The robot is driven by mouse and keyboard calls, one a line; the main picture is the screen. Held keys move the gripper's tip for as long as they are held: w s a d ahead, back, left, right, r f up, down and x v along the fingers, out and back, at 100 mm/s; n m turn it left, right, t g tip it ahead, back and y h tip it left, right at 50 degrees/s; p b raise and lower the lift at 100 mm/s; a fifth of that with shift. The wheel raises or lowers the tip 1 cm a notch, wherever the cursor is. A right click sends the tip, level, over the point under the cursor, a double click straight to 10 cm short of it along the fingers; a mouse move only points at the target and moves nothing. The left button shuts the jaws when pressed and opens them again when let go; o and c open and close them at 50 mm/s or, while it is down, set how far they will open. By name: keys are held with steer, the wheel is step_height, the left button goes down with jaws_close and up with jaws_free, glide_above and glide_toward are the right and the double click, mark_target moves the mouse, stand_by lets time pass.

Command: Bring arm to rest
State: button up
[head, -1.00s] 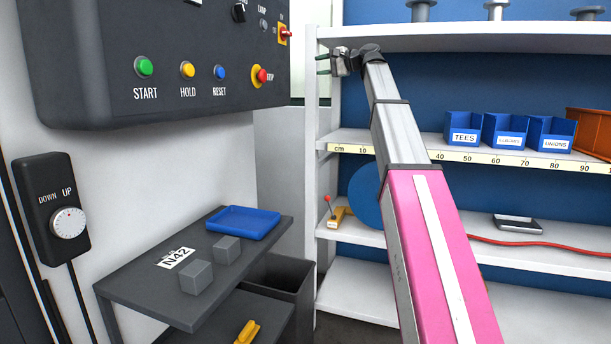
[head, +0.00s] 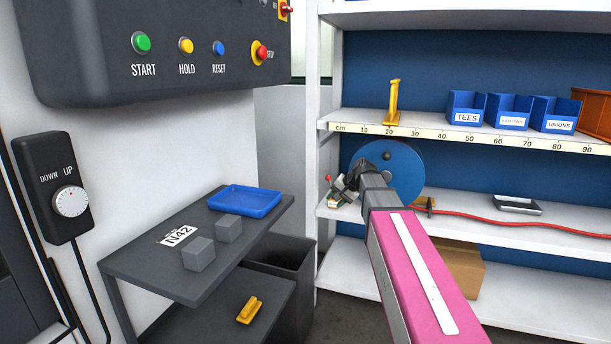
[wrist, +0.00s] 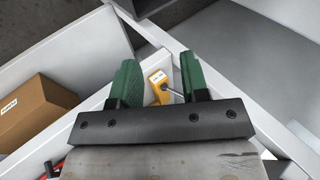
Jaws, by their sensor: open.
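My arm with its pink and grey links (head: 415,275) reaches out toward the shelving in the head view. My gripper (head: 338,190) is at its end, in front of the left part of the middle shelf, small and partly hidden by the wrist. In the wrist view my gripper (wrist: 159,62) shows two green fingers spread apart with nothing clasped. A small yellow-orange block with a lever (wrist: 160,88) shows in the gap between them. The fingers look clear of it, but I cannot tell the distance.
White shelving (head: 500,143) stands close around the gripper, its left upright (head: 313,130) nearby. A blue disc (head: 405,165), a red hose (head: 500,222) and a cardboard box (head: 462,270) are on the shelves. A dark cart (head: 130,262) stands left, below a control panel (head: 160,45).

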steer(key=s+d+f+n+g+h, duration=0.2)
steer(key=s+d+f+h, duration=0.1)
steer(key=s+f, duration=0.9)
steer(key=s+d+f+n+g+h, duration=0.1)
steer(key=s+d+f+g+h, duration=0.1)
steer(key=s+f, duration=1.1)
steer(key=shift+d+f+n+h, duration=0.4)
steer(key=shift+d+f+h, duration=0.15)
steer(key=shift+d, duration=0.7)
